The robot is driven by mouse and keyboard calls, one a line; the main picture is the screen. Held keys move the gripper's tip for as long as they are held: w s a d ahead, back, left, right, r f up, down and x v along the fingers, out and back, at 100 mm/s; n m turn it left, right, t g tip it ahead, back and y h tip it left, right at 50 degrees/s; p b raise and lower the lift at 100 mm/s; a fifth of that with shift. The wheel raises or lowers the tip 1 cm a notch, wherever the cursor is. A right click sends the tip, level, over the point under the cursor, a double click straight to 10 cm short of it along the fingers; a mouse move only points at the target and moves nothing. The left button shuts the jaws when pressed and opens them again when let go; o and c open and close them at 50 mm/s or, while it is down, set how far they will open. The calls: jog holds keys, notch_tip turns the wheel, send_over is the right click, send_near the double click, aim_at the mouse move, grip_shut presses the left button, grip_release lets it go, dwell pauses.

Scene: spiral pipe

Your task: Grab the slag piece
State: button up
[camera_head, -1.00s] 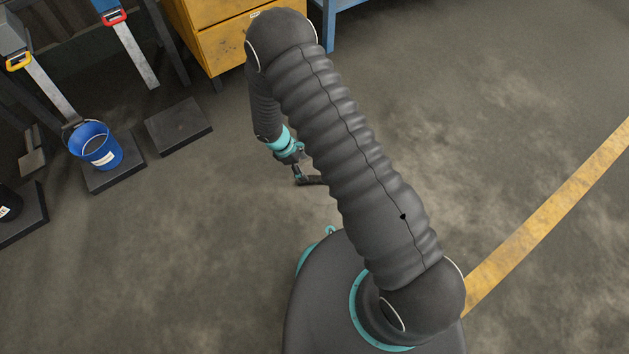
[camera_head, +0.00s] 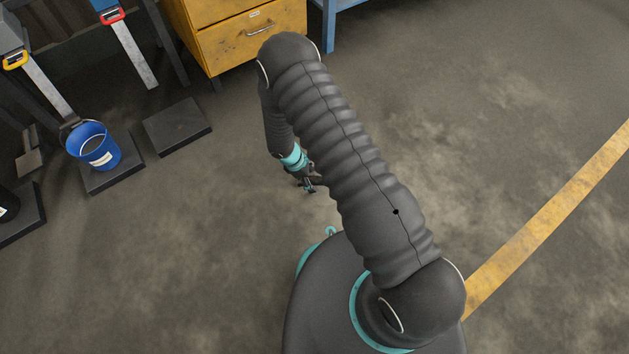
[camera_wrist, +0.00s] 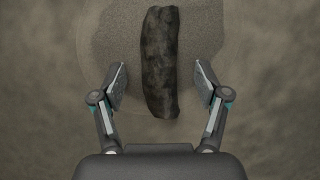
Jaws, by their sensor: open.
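The slag piece (camera_wrist: 160,65) is a dark, rough, elongated lump in the wrist view. It lies lengthwise on a round patch of grey grit (camera_wrist: 113,35) on the floor. My gripper (camera_wrist: 162,82) is open, with one finger on each side of the slag's lower half. Gaps show between both fingers and the slag; the height above it is hard to tell. In the head view my gripper (camera_head: 309,187) hangs low over the floor, partly behind my arm. I cannot make out the slag there.
A blue bucket (camera_head: 94,147) stands on a dark floor plate at left. Another dark plate (camera_head: 177,126) beside it is empty. A yellow drawer cabinet (camera_head: 245,45) stands at the back. A yellow floor stripe (camera_head: 560,212) runs at right. Floor around the gripper is clear.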

jog(key=c, duration=1.3)
jog(key=shift+o, duration=0.2)
